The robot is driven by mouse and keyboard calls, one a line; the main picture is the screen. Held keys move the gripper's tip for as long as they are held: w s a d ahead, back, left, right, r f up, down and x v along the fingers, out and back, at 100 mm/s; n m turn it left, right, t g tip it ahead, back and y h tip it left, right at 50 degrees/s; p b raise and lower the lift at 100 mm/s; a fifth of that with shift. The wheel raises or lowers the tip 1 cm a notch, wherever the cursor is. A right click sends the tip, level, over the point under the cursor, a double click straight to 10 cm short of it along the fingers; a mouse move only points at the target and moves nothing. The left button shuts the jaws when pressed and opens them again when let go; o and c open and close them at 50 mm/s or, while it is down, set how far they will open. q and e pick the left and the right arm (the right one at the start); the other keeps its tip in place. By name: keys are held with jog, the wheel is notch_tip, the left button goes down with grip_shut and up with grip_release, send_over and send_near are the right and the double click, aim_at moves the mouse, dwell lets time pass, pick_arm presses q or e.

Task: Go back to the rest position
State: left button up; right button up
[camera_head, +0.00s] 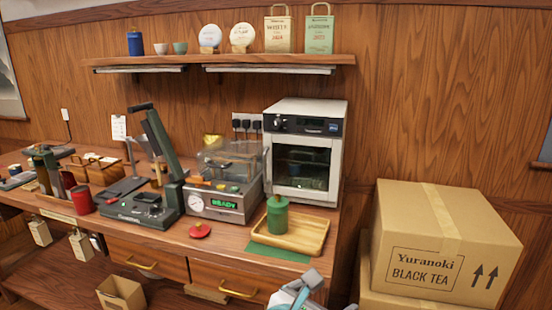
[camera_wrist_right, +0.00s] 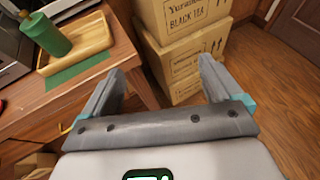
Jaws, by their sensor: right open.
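My right gripper (camera_wrist_right: 157,72) is open and empty in the right wrist view, its two grey fingers spread above the floor in front of the boxes. Part of it (camera_head: 296,291) also shows at the bottom edge of the head view, in front of the counter (camera_head: 328,229). It touches nothing that I can see. My left gripper is not in view. A green cylinder (camera_head: 277,214) stands upright on a wooden tray (camera_head: 312,233) at the counter's right end; both also show at upper left in the right wrist view.
Stacked cardboard boxes (camera_head: 440,240) stand right of the counter. A white oven (camera_head: 306,150), a machine reading READY (camera_head: 222,203) and a dark press (camera_head: 150,200) fill the counter. A shelf (camera_head: 220,62) hangs above. Floor (camera_wrist_right: 262,110) right of the gripper is clear.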

jog(key=w+d+f+g+h+p, duration=0.1)
jog(key=d+f+g+p, duration=0.1)
jog(key=d+f, duration=0.45)
jog(key=w+d+f+g+h+p, duration=0.1)
jog(key=d+f+g+p, duration=0.15)
jog(key=d, duration=0.65)
jog(key=s+d+f+n+t+y+p, duration=0.15)
jog(key=d+f+n, duration=0.25)
jog(key=f+n, duration=0.55)
jog(key=s+a+f+n+g+y+p, duration=0.1)
jog(key=s+a+f+n+y, duration=0.15)
jog(key=f+n, duration=0.3)
jog(key=s+a+f+n+y+p, duration=0.1)
jog(key=s+f+n+y, duration=0.3)
jog(key=f+n, duration=0.15)
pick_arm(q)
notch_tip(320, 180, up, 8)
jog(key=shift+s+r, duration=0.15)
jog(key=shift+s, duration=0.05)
pick_arm(e)
jog(key=s+a+f+n+g+y, duration=0.1)
jog(key=s+a+n+g+y, duration=0.2)
jog(key=s+a+n, duration=0.3)
jog(key=s+a+f+n+g+y, duration=0.2)
jog(key=s+a+n, duration=0.4)
jog(key=n, duration=0.9)
jog(key=shift+s+g+y, duration=0.5)
jog(key=shift+s+y, duration=0.4)
jog(key=shift+s, duration=0.35)
